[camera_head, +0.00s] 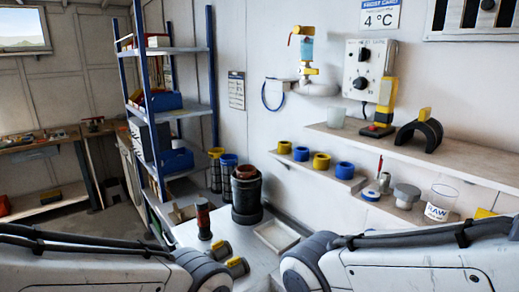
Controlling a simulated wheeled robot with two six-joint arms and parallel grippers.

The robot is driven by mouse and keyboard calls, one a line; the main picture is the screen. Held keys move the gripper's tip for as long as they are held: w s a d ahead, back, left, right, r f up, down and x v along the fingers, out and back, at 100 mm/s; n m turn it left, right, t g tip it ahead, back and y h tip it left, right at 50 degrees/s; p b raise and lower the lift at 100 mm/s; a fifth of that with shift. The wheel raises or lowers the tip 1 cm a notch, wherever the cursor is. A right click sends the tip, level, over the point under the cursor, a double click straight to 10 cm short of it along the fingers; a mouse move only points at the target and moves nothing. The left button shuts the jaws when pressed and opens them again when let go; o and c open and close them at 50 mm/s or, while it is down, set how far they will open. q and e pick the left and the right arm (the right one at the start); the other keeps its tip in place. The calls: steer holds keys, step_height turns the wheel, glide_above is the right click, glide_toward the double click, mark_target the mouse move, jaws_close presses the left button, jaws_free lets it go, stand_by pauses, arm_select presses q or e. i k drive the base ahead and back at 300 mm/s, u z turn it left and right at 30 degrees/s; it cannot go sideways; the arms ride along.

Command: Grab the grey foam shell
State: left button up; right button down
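A dark grey, arch-shaped half shell (420,133) with a yellow tab on top sits on the upper wall shelf (465,163) at the right. It looks like the grey foam shell and stands open side down, apart from its neighbours. My two white arms cross the bottom of the head view from the left and right. Neither gripper shows in this view, so I cannot see their fingers or whether they hold anything.
A lower shelf holds blue and yellow rings and a RAW beaker (440,203). The bench holds a black pot (246,198) and a white tray (276,235).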

mark_target(219, 251)
steer(key=u, duration=0.15)
steer(key=k, duration=0.35)
steer(key=u, duration=0.9)
steer(key=i, duration=1.65)
steer(key=z, duration=0.4)
